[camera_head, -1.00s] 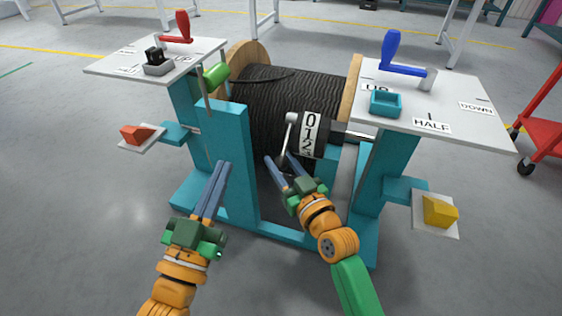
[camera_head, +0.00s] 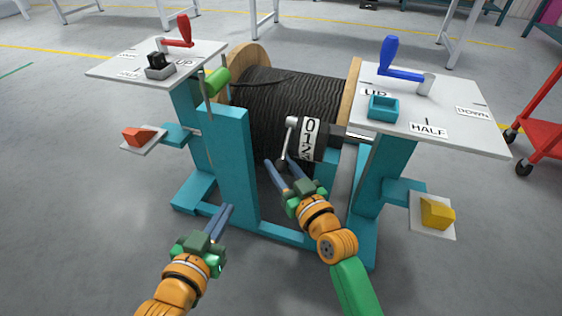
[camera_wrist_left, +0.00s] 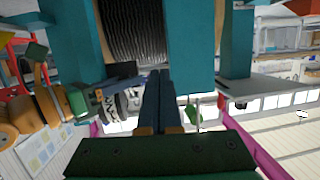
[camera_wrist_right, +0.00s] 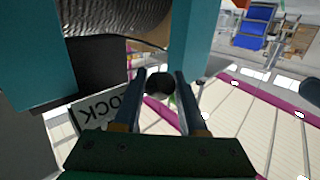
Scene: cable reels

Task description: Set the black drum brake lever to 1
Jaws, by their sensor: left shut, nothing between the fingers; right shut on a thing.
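The drum (camera_head: 285,100) is wound with black cable. My left gripper (camera_head: 225,211) is shut and empty, low in front of the teal frame.
The teal frame (camera_head: 228,165) stands between my arms and the drum. White side tables carry a red crank (camera_head: 183,30) and a blue crank (camera_head: 391,56). An orange block (camera_head: 137,136) and a yellow block (camera_head: 437,212) sit on side plates. The floor at left is clear.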

